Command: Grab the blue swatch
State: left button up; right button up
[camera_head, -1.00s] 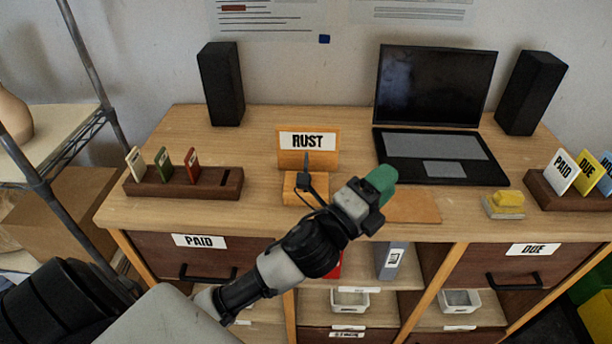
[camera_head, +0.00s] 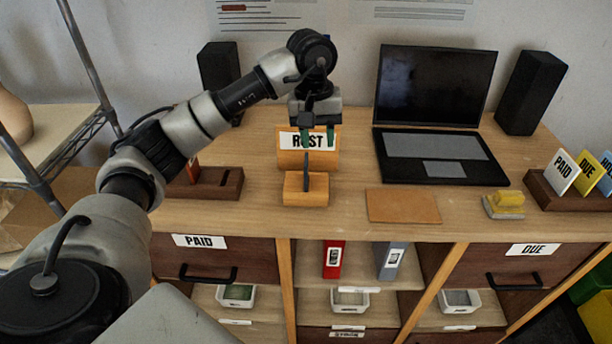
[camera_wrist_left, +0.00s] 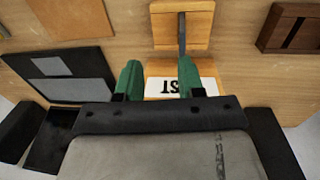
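A thin dark slate-blue swatch (camera_head: 306,172) stands upright, edge-on, in the slot of a small wooden block (camera_head: 305,192) in front of the RUST sign (camera_head: 294,159). It also shows in the left wrist view (camera_wrist_left: 182,34). My left gripper (camera_head: 319,137) points down in front of the sign, above and behind the swatch. Its two green fingertips (camera_wrist_left: 159,80) are apart with nothing between them, and they do not touch the swatch. My right gripper is in neither view.
A dark slotted rack (camera_head: 218,184) stands at the left, its rust swatch (camera_head: 193,171) partly hidden by my arm. A laptop (camera_head: 437,155), tan mat (camera_head: 403,206), yellow-topped block (camera_head: 505,203) and card rack (camera_head: 562,193) are to the right. Speakers stand behind.

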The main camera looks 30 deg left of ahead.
aim_at(306, 159)
pick_arm(q)
jog(key=shift+s+a+r+y, duration=0.1)
jog(key=shift+a+y, duration=0.2)
jog(key=shift+a, duration=0.3)
jog(key=shift+s+a+r+y, duration=0.1)
jog(key=shift+a+y, duration=0.2)
jog(key=shift+a, duration=0.3)
notch_tip(306, 159, down, 5)
jog(key=shift+r+p, duration=0.2)
jog(key=shift+p, duration=0.55)
jog(key=shift+f+p, duration=0.4)
jog(key=shift+f, duration=0.1)
notch_tip(306, 159, down, 3)
jog(key=shift+s+f+p, duration=0.1)
jog(key=shift+f+p, duration=0.1)
jog(key=shift+p, duration=0.75)
jog(key=shift+f, duration=0.5)
grip_shut()
